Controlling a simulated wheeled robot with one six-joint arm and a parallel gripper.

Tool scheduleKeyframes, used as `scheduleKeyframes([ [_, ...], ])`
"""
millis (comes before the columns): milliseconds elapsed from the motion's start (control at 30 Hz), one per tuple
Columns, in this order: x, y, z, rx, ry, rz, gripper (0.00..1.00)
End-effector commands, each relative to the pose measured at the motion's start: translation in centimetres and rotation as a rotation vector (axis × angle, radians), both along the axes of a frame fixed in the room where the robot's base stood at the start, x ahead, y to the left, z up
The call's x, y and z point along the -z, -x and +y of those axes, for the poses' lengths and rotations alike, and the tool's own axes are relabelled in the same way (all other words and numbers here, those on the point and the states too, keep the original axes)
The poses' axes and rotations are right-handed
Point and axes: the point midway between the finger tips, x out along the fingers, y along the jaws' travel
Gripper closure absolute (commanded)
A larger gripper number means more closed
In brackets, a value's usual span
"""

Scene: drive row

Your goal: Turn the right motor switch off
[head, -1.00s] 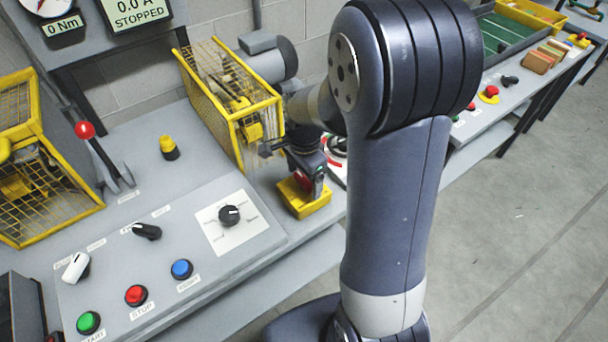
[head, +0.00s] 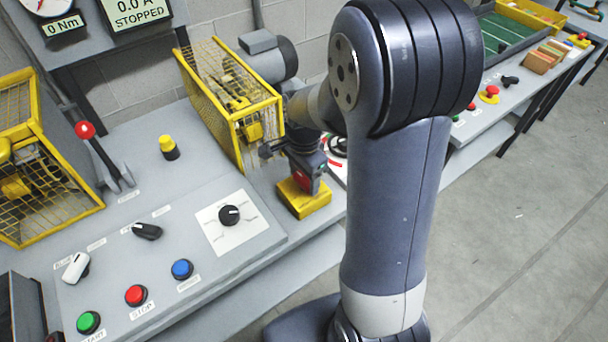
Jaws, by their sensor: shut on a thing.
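A yellow switch box (head: 301,203) with a red handle (head: 304,187) on top stands on the bench, right of the sloped control panel, in the head view. I take it for the right motor switch; no label on it is readable. My gripper (head: 306,176) points down over the box, shut on the red handle. The gripper and wrist cover most of the handle, so its exact angle is hard to tell. The display (head: 139,14) above the bench reads 0.0 A, STOPPED.
A yellow mesh guard (head: 231,105) with a grey motor (head: 270,60) stands just behind my gripper. The sloped panel (head: 215,262) at left carries buttons and selector knobs. A red-knobbed lever (head: 86,130) stands farther left. The floor at right is clear.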

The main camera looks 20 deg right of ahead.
Motion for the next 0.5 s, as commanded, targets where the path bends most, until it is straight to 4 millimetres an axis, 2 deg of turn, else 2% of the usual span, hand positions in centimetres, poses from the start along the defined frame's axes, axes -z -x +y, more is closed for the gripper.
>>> scheduleKeyframes([
  [267, -0.05, -0.04, 0.0, -0.174, 0.0, -0.001, 0.63],
  [500, -0.05, -0.05, 0.0, -0.397, 0.0, -0.001, 0.63],
])
